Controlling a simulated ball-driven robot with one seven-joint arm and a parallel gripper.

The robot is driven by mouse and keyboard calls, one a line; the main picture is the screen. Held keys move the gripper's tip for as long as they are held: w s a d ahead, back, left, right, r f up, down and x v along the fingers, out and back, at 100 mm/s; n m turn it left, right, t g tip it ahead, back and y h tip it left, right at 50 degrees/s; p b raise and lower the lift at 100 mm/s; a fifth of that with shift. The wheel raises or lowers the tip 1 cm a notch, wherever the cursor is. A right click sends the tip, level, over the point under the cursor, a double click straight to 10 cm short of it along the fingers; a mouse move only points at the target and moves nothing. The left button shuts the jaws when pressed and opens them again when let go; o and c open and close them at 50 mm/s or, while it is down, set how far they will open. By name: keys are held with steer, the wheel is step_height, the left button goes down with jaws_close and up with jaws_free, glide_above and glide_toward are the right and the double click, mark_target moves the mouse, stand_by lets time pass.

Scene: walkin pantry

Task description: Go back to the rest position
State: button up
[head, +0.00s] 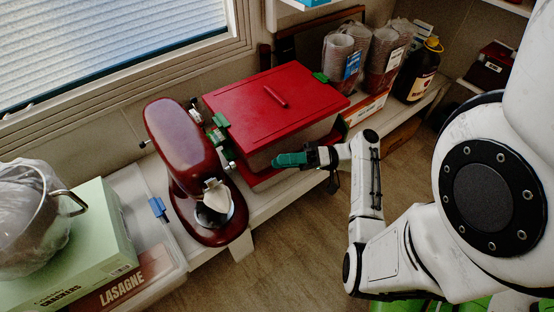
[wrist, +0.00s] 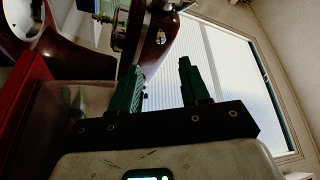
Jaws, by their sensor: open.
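My gripper (head: 290,159) is in front of the near side of the storage box with the red lid (head: 265,100) in the head view. In the wrist view my gripper (wrist: 162,80) has its two dark green fingers apart, with nothing between them. A dark red stand mixer (head: 185,160) stands to the left of the gripper, and part of it shows behind the fingers in the wrist view (wrist: 150,50). I cannot tell whether the gripper touches the box.
A red marker-like stick (head: 275,96) lies on the lid. Stacked clear cups (head: 340,58) and a dark bottle (head: 418,72) stand at the back right. A green crackers box (head: 90,240) and a bagged pot (head: 30,220) are at left. The floor (head: 285,255) is clear.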

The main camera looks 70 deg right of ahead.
stand_by(0.6)
steer(key=w+a+f+n+g, duration=0.1)
steer(key=w+a+f+g, duration=0.2)
steer(key=a+f+g, duration=0.65)
steer(key=s+a+f+n+g+h, duration=0.3)
steer(key=s+a+g+h, duration=0.25)
steer(key=a, duration=0.35)
step_height(320, 180, up, 35)
steer(key=s+n+g+h+p, duration=0.1)
steer(key=h+p, duration=0.4)
steer(key=p, duration=2.5)
steer(key=shift+s+r, duration=0.15)
steer(key=shift+s, duration=0.25)
